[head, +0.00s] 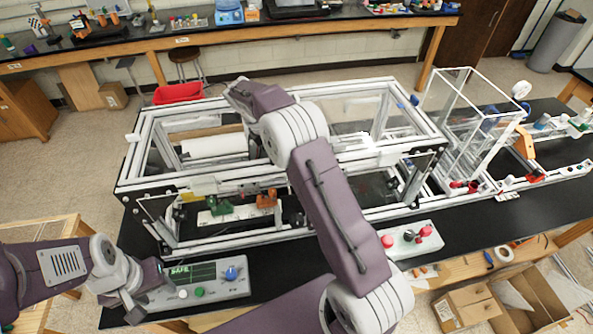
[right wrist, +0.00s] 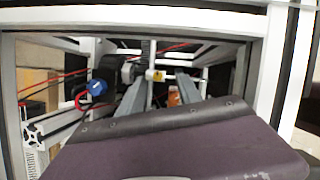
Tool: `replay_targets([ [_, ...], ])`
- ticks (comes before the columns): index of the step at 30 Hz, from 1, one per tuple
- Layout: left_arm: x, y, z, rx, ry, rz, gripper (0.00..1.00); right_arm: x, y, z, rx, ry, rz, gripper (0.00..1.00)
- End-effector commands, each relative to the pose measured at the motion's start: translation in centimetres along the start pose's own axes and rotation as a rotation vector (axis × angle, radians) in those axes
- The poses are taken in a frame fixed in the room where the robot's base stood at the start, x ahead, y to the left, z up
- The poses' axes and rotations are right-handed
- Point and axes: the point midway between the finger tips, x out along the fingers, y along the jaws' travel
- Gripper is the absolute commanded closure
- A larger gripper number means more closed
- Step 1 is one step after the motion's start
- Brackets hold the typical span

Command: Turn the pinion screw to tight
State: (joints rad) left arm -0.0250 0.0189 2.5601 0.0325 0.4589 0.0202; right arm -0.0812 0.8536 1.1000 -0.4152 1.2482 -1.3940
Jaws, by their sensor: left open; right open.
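A blue knob (right wrist: 97,86) sits inside the metal extrusion frame, left of centre in the right wrist view; I cannot tell for sure whether it is the pinion screw. My right gripper (right wrist: 160,88) shows as two spread grey fingers pointing into the frame beyond my purple wrist, apart from the blue knob. A small white block with a yellow face shows between the fingers, farther in. In the head view my right arm reaches over the frame and hides its own gripper. My left gripper (head: 150,287) is open at the lower left, by the control box.
The extrusion frame (head: 310,97) has bars all round. A control box (head: 209,272) with a blue dial stands in front. A box with red buttons (head: 412,237) is to its right. Green (head: 217,211) and orange (head: 266,197) parts sit inside the frame's front.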

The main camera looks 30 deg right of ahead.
Motion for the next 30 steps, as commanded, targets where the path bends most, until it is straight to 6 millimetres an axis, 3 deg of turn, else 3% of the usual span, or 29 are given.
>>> replay_targets([
  [3, 1.1, 0.0, 0.1, 0.000, 0.000, 0.000, 0.52, -0.5, 0.4, -1.5, -0.023, 0.000, 0.030, 0.59],
  [11, 0.8, 0.0, 0.1, 0.000, 0.000, 0.000, 0.52, -0.3, 0.5, -1.9, -0.031, 0.000, 0.032, 0.59],
  [21, -1.2, 0.0, -0.1, 0.000, 0.000, 0.000, 0.52, 6.1, 0.6, -1.8, -0.031, 0.001, 0.030, 0.59],
  [30, -1.6, 0.0, -0.2, 0.000, 0.000, 0.000, 0.52, 8.4, 0.8, -1.9, -0.030, 0.001, 0.034, 0.59],
])
